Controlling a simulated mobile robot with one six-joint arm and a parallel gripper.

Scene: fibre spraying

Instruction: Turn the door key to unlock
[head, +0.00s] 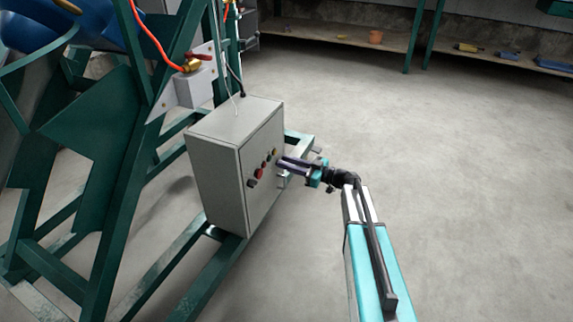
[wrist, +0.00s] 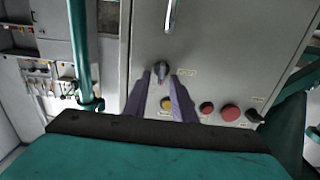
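A grey control box (head: 215,170) has its door facing my arm. In the wrist view, a dark knob-like piece (wrist: 161,72), which looks like the door key, sticks out of the door (wrist: 220,55) beside a small label. My gripper (wrist: 160,84) is open, with its two purple-grey fingers on either side of this piece at the tips. I cannot tell whether they touch it. In the head view, my gripper (head: 282,163) is close to the door's right side, and the key is hidden there.
A yellow button (wrist: 167,103), a red button (wrist: 230,112) and a black knob (wrist: 254,115) are close below and right of the key. A metal handle (wrist: 171,15) is above. A green frame (head: 110,210) stands behind the box. The floor at right is clear.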

